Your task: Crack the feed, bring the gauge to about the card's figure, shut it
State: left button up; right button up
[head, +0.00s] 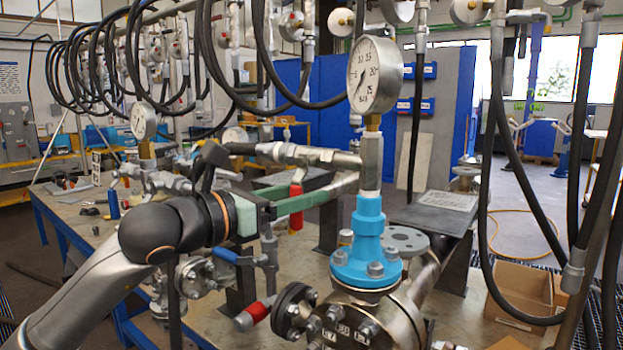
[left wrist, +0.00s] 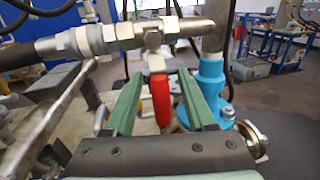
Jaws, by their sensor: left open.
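A round pressure gauge (head: 364,76) stands upright on the blue flanged neck (head: 365,245) of a metal vessel; its dial is seen at a slant and I cannot read the needle surely. A hose and metal feed line (head: 300,153) join the pipe below the gauge. A red valve handle (head: 296,205) hangs down from this line; it also shows in the left wrist view (left wrist: 160,98). My left gripper (head: 346,177) is open, its green fingers on either side of the red handle with gaps visible. A pale label (head: 447,200) lies on a dark plate; its writing is unreadable. My right gripper is not in view.
Black hoses (head: 500,130) hang at the right and across the top. A second gauge (head: 143,121) stands behind my arm. A blue-handled valve (head: 228,256) and a red-gripped valve (head: 256,312) sit low, below my gripper. An open cardboard box (head: 522,292) is at the right.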

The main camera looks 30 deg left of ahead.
pick_arm(q)
jog(key=shift+p+x, duration=0.4)
jog(key=shift+x, duration=0.85)
jog(key=shift+c, duration=0.3)
grip_shut()
